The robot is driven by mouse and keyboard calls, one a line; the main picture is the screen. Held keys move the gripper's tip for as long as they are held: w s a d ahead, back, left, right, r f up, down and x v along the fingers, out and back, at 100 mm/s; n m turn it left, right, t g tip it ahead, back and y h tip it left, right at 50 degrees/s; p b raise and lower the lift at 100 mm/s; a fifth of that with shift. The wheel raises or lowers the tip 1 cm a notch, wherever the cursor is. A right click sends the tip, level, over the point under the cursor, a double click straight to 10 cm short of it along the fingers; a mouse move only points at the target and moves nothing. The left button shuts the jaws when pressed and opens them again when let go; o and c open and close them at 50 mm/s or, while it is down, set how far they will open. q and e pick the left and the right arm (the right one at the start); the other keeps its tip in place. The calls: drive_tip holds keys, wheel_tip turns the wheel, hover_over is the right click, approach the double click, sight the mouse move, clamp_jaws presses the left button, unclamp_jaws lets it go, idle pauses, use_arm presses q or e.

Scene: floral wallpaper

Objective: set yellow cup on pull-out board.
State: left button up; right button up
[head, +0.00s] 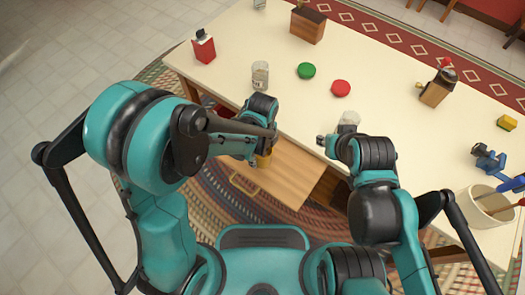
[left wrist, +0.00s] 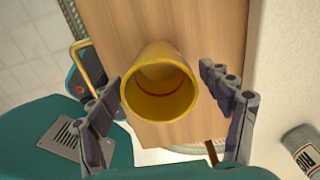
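The yellow cup (left wrist: 160,105) stands over the wooden pull-out board (left wrist: 213,30) in the left wrist view, its mouth facing the camera. In the head view the cup (head: 264,160) shows partly below my left gripper (head: 265,143), above the pull-out board (head: 285,180) at the table's front. My left gripper also shows in the left wrist view (left wrist: 160,78). Its fingers are spread on both sides of the cup, with a visible gap at the right finger. My right gripper (head: 326,145) is at the table's front edge, away from the cup; its opening is unclear.
The cream table (head: 400,120) bears a glass jar (head: 260,75), another jar (head: 348,120) by my right gripper, a green disc (head: 306,71) and a red disc (head: 341,88). The board has a yellow handle (head: 245,184). A utensil pot (head: 492,207) stands at right.

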use_arm(q)
drive_tip(key=shift+r, duration=0.25)
wheel_tip(320, 180, up, 12)
drive_tip(key=p, duration=0.5)
drive_tip(key=s+a+r+n+t, duration=0.2)
drive_tip(key=a+r+n, duration=0.3)
drive_tip(key=a+n, duration=0.4)
drive_tip(key=s+a+r+n+t, duration=0.3)
drive_tip(key=a+r+n+t, duration=0.2)
drive_tip(key=n, duration=1.1)
drive_tip(key=a, duration=0.3)
drive_tip(key=shift+s+a+r, duration=0.2)
drive_tip(key=shift+a+r, duration=0.05)
drive_tip(key=shift+a, duration=0.15)
